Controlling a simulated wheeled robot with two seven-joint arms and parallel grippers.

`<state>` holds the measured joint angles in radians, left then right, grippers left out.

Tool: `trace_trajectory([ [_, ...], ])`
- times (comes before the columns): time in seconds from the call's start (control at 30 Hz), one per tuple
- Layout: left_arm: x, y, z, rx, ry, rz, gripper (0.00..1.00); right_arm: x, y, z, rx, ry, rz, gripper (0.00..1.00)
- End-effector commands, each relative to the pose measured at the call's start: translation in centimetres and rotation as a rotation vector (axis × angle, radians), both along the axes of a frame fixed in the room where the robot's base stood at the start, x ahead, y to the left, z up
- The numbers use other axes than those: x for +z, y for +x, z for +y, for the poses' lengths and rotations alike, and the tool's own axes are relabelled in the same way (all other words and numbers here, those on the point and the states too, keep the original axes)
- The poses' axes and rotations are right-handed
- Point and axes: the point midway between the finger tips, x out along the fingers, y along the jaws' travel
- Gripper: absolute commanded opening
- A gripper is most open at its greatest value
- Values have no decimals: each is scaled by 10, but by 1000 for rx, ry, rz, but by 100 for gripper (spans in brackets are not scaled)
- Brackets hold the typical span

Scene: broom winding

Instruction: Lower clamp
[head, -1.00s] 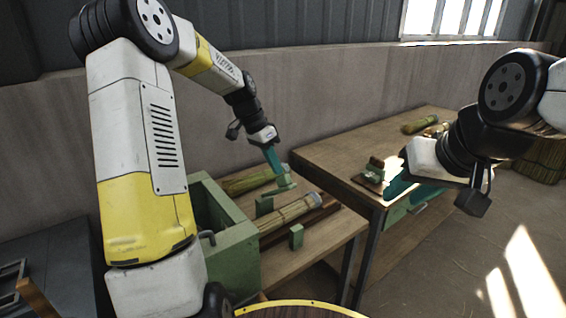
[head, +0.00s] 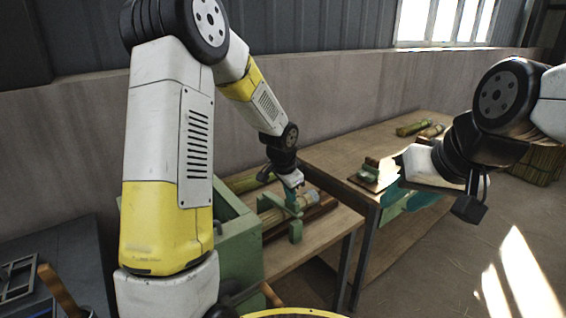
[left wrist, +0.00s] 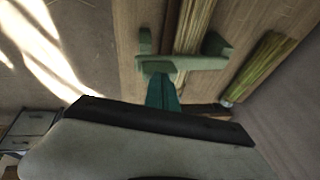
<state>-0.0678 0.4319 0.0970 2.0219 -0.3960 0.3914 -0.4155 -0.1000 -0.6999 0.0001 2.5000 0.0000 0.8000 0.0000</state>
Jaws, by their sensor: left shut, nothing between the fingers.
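The green clamp (head: 279,208) lies across a straw bundle on the low bench; its bar also shows crossing the bundle in the left wrist view (left wrist: 190,64). A green post (head: 296,231) stands at the bundle's near side. My left gripper (head: 293,203) is shut and empty, pointing down at the clamp. In the left wrist view its teal fingers (left wrist: 162,92) are close against the bar; whether they touch it I cannot tell. The straw bundle (left wrist: 194,25) is partly hidden by the bar. My right gripper (head: 398,197) is beside the taller table, its fingertips unclear.
A second bundle (left wrist: 262,67) lies beside the clamped one. A green box (head: 234,245) stands at the left end of the low bench (head: 318,248). The taller wooden table (head: 345,152) holds a small wooden block fixture (head: 371,174) and more bundles (head: 412,128).

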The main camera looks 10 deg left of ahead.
Motion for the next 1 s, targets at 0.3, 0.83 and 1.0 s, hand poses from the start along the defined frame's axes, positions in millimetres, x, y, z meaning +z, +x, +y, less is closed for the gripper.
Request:
trace_trajectory([
  [0.3, -20, -7, -7, -1, 0, 2, 0, 0, 0, 0, 0, 0, 0, 36],
  [0.83, -24, -8, -7, 0, 1, 6, 0, 0, 0, 0, 0, 0, 0, 36],
  [1.0, -15, -8, -11, 0, 0, 2, 0, 0, 0, 0, 0, 0, 0, 36],
])
